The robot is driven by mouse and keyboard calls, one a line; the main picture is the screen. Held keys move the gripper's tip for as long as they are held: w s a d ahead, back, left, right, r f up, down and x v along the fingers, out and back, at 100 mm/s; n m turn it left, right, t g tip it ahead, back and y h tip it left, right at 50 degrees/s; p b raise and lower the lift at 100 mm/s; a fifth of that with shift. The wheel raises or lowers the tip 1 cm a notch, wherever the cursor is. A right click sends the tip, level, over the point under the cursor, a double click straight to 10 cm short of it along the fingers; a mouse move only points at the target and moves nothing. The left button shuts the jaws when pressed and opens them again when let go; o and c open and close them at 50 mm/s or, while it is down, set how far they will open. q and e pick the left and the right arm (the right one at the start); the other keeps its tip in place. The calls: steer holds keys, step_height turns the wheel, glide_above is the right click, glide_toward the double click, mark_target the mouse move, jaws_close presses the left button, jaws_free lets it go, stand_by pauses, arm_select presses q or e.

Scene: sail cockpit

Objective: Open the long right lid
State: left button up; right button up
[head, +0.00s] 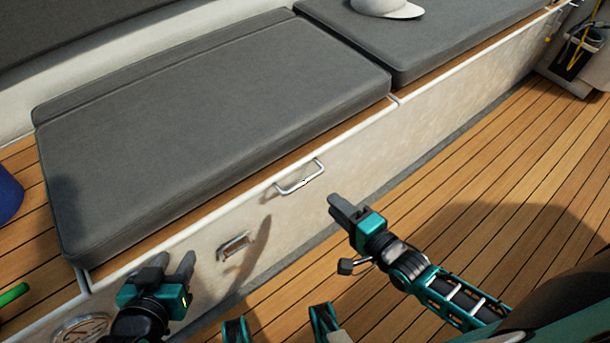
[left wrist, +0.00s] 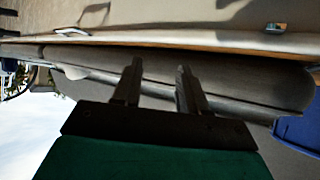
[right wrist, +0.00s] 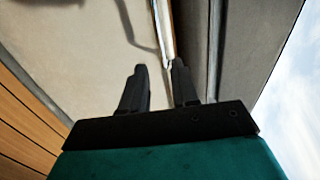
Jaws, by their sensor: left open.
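The long lid is the wood-edged bench top (head: 235,195) under a grey cushion (head: 215,120). A metal bar handle (head: 300,178) sits at its front edge, and the lid lies flat and shut. A small metal latch (head: 234,245) is on the pale front panel below. My right gripper (head: 345,207) is in front of the panel, just right of the handle and apart from it. Its fingers (right wrist: 160,68) are spread with nothing clearly held. My left gripper (head: 170,266) is open and empty near the bench's front left corner. Its spread fingers (left wrist: 160,65) show against the cushion.
A second grey cushion (head: 430,35) carrying a light cap (head: 387,8) lies farther along the bench. Blue (head: 8,195) and green (head: 13,293) objects are at the left edge. Wooden deck (head: 520,170) in front is mostly clear. A box with yellow cord (head: 580,50) stands at the far right.

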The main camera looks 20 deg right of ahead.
mark_target(307, 179)
steer(key=b+x, duration=0.3)
steer(key=x, duration=0.8)
steer(key=shift+w, duration=0.1)
arm_select(q)
steer(key=shift+w+d+f, duration=0.15)
steer(key=shift+d+f, duration=0.5)
steer(key=shift+f, duration=0.35)
arm_select(e)
steer(key=shift+w+a, duration=0.1)
steer(key=shift+w, duration=0.1)
jaws_close()
arm_select(q)
steer(key=shift+a+f, duration=0.15)
steer(key=shift+f, duration=0.1)
